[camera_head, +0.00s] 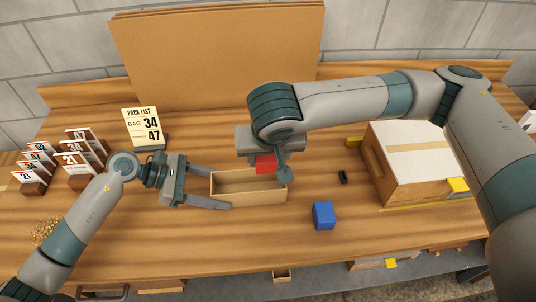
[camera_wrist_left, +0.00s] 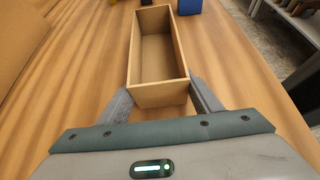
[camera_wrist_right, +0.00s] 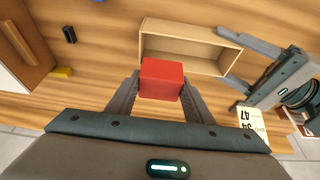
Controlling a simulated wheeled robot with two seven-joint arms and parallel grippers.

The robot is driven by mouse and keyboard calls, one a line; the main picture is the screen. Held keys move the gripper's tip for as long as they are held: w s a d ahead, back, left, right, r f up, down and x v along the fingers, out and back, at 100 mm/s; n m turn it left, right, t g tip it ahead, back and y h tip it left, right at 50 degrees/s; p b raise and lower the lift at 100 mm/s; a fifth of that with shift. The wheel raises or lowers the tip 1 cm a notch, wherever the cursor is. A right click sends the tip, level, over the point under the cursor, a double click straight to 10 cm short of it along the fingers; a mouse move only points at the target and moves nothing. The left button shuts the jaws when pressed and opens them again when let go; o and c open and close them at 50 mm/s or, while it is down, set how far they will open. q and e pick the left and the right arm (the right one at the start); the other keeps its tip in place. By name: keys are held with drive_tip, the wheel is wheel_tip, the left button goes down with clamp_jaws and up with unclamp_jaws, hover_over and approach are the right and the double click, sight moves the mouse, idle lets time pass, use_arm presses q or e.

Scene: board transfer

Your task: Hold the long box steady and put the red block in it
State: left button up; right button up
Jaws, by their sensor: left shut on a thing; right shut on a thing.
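The long box (camera_head: 250,199) is an open wooden tray on the table, and it also shows in the left wrist view (camera_wrist_left: 155,95). My left gripper (camera_head: 222,190) is shut on the box's left end, with one finger on each side wall. The red block (camera_wrist_right: 161,79) is between the fingers of my right gripper (camera_wrist_right: 159,92), which is shut on it. In the head view the red block (camera_head: 265,165) shows at the box's far side, partly hidden by my right gripper. The right wrist view shows the box (camera_wrist_right: 185,49) just beyond the block. The block's exact height is hard to tell.
A blue block (camera_head: 323,215) stands right of the box. A large carton (camera_head: 405,170) is further right, with a small black item (camera_head: 343,177) beside it. Numbered cards (camera_head: 75,160) and a pack list sign (camera_head: 143,128) stand at the left. The table in front of the box is clear.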

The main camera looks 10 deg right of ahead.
sight(268, 168)
drive_tip(key=shift+f, duration=1.85)
drive_tip(key=shift+f, duration=0.3)
drive_tip(key=o, duration=1.2)
drive_tip(key=shift+r, duration=0.1)
drive_tip(key=v, duration=1.1)
drive_tip(key=shift+s+r, duration=0.25)
drive_tip(key=shift+r, duration=0.1)
use_arm(q)
drive_tip(key=o, duration=1.3)
drive_tip(key=shift+o, duration=0.2)
